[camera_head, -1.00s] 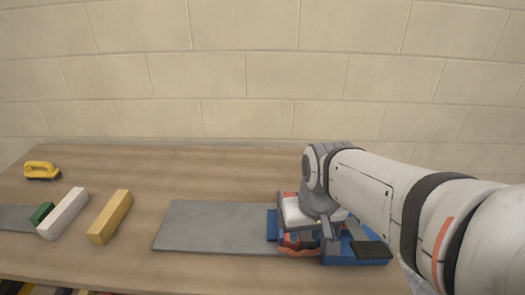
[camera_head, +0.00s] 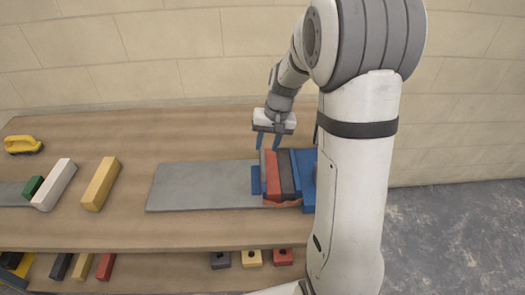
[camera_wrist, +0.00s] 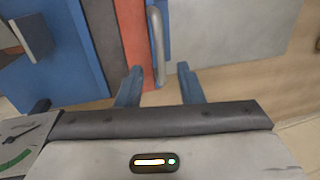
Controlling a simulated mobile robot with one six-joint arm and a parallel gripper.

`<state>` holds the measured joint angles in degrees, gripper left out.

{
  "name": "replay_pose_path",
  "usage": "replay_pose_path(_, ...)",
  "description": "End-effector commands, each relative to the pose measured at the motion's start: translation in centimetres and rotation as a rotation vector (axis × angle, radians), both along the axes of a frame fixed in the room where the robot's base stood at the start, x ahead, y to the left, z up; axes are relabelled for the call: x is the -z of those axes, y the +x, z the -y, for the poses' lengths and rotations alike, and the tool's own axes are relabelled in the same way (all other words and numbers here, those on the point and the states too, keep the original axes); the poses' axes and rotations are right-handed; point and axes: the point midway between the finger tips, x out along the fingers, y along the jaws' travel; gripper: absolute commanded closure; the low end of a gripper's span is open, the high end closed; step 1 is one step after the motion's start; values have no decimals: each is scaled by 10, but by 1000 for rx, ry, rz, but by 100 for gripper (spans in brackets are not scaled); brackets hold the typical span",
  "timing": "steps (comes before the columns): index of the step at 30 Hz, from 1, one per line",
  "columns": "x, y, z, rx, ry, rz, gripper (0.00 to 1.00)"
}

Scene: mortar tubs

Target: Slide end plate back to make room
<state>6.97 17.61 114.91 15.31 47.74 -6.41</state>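The narrow blue end plate (camera_head: 256,181) stands at the left end of a row of upright slabs, on the grey board. It also shows in the wrist view (camera_wrist: 165,25), with a grey bar like a handle (camera_wrist: 156,45) along it. The red slab (camera_head: 273,172) and the dark grey slab (camera_head: 289,170) stand to its right, before a blue block (camera_head: 308,178). My gripper (camera_head: 267,141) is open and empty, behind the row near the end plate in the picture. In the wrist view its blue fingers (camera_wrist: 160,87) are spread, one on each side of the bar's line.
The grey board (camera_head: 200,184) is bare left of the end plate. A yellow bar (camera_head: 100,184), a white bar (camera_head: 54,184), a green block (camera_head: 33,187) and a yellow-handled tool (camera_head: 22,144) lie further left. Several blocks sit on the lower shelf. A wall stands behind.

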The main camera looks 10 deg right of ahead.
Motion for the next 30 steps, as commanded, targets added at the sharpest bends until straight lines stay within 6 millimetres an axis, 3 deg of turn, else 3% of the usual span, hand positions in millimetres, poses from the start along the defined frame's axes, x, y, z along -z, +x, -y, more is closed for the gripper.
replay_pose_path(3, 20, 0, -4, -1, 0, -4, 66)
replay_pose_path(9, 40, 1, -8, 0, -1, -2, 66)
replay_pose_path(19, 44, 1, -8, 1, -1, 1, 66)
replay_pose_path(30, 44, 1, -8, 1, -1, 1, 96)
